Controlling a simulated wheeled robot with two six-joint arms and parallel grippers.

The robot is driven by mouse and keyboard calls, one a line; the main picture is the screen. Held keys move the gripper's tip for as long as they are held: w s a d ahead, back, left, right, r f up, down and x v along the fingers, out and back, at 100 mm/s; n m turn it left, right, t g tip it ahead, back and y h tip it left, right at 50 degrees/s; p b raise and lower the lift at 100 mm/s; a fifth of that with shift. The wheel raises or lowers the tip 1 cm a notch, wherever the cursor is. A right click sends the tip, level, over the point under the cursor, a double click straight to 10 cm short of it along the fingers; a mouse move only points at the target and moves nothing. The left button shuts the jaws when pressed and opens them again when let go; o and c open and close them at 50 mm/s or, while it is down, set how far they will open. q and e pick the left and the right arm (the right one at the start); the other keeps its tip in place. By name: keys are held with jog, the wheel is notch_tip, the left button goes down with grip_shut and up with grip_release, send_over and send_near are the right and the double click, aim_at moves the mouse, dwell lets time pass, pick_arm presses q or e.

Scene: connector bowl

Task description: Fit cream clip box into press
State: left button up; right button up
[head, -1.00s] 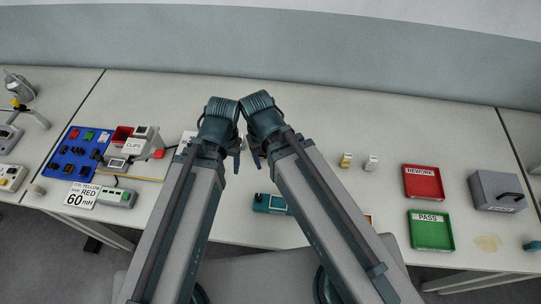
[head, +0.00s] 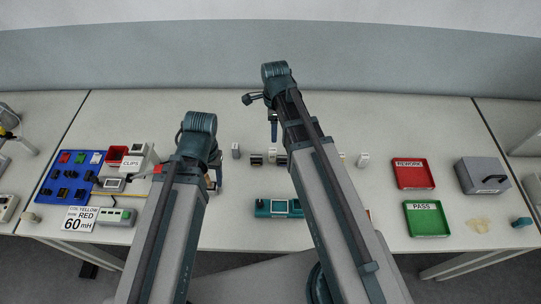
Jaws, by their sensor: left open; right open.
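I cannot single out the cream clip box for sure; a small whitish block (head: 363,160) stands right of my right arm. A yellowish piece beside it is mostly hidden by that arm. No part is clearly identifiable as the press; a teal device (head: 272,209) with a small screen lies at the front middle, its right end close to my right arm. My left gripper (head: 216,172) is open over the left-middle of the table, mostly hidden behind its own wrist. My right gripper (head: 264,117) is open and raised, further back, above the row of small blocks.
Small grey and dark blocks (head: 236,150) stand mid-table between my arms. At left are a blue board (head: 52,192), a white CLIPS unit (head: 133,163), a red bin (head: 116,153) and a 60 mH card (head: 80,219). At right are REWORK (head: 413,184) and PASS (head: 443,231) trays and a grey box (head: 469,180).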

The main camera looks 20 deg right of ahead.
aim_at(272, 150)
jog(key=shift+f+b, duration=4.4)
pick_arm(q)
notch_tip(272, 150, down, 14)
jog(key=b, duration=0.5)
pick_arm(e)
jog(key=f, duration=0.5)
jog(key=shift+w+a, duration=0.2)
jog(key=shift+w, duration=0.1)
pick_arm(q)
jog(key=shift+r, duration=0.1)
pick_arm(e)
grip_shut()
